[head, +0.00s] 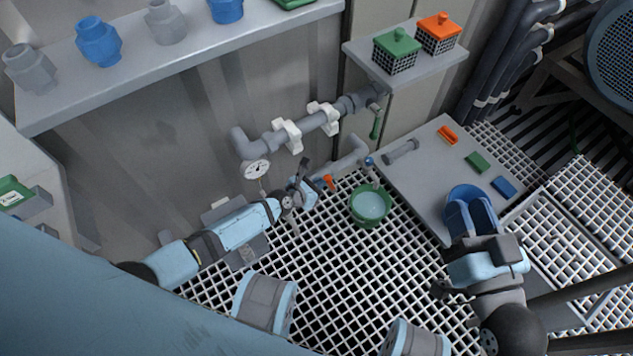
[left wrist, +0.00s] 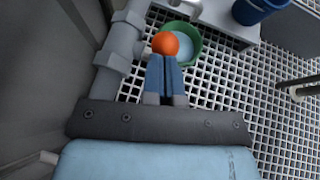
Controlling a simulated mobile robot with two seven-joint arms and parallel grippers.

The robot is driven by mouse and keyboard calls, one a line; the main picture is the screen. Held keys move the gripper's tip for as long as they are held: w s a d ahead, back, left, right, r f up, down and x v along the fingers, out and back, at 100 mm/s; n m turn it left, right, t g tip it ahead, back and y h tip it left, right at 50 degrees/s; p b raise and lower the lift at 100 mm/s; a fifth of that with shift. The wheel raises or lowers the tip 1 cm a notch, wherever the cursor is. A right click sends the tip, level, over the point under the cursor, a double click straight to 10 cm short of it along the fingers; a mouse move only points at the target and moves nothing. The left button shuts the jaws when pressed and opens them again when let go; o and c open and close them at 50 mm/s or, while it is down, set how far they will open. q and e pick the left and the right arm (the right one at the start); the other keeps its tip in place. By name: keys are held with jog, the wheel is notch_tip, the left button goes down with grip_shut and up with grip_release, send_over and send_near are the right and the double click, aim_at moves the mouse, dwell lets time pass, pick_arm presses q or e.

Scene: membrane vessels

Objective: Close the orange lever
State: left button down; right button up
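The orange lever (head: 329,182) is a small orange handle low on the grey pipe by the wall, left of the green bucket (head: 370,204). In the left wrist view its rounded orange end (left wrist: 165,43) shows just past my fingertips. My left gripper (head: 310,190) has its blue fingers together, and they show side by side in the left wrist view (left wrist: 166,62). Its tips are very close to the lever; I cannot tell if they touch. My right gripper (head: 470,208) hangs far right, in front of a blue bucket (head: 466,192), its two fingers apart with nothing seen between them.
Grey pipework with a pressure gauge (head: 257,169) and white clamps (head: 288,136) runs along the wall above my left gripper. A green lever (head: 376,122) hangs at the pipe's end. A grey table (head: 420,185) stands right of the green bucket.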

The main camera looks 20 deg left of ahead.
aim_at(328, 177)
pick_arm(q)
jog(key=shift+w+d+r+g+p, duration=0.4)
jog(key=shift+w+d+r+p, duration=0.4)
jog(key=shift+p, duration=0.3)
jog(key=shift+w+d, duration=0.4)
jog(key=shift+w, duration=0.1)
pick_arm(e)
jog(key=shift+w+d+f+g+h, duration=0.1)
jog(key=shift+d+f+g+h, duration=0.3)
jog(key=shift+d+f+h, duration=0.4)
jog(key=shift+d+r, duration=0.1)
pick_arm(q)
jog(key=shift+s+r, duration=0.1)
